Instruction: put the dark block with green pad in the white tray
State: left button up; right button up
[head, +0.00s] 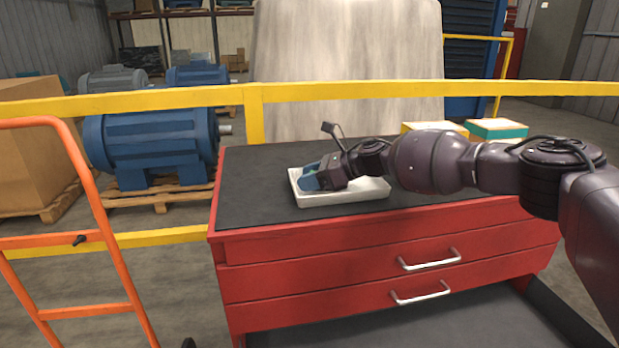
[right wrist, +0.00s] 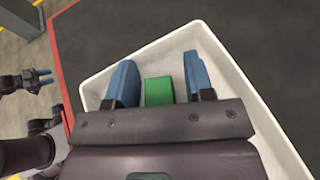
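The white tray (head: 345,197) lies on the dark top of the red cabinet. In the right wrist view the tray (right wrist: 240,90) surrounds my right gripper. A green pad (right wrist: 158,90) shows between its blue fingers, with narrow gaps on both sides; the block's dark body is hard to make out. My right gripper (head: 312,178) is low over the tray, at its left part in the head view, and hides the block there. Its fingers (right wrist: 160,82) are open around the pad. My left gripper (right wrist: 43,77) shows small at the left of the right wrist view, fingers apart, empty.
The red cabinet (head: 350,258) has bare top left of the tray. A yellow box (head: 435,127) and a teal-and-white box (head: 497,130) stand at its back right. A yellow rail (head: 160,102) runs behind; an orange trolley (head: 85,240) stands left.

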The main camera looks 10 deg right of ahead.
jog(key=shift+r, duration=0.2)
jog(key=shift+p+v, duration=0.3)
jog(key=shift+v, duration=3.45)
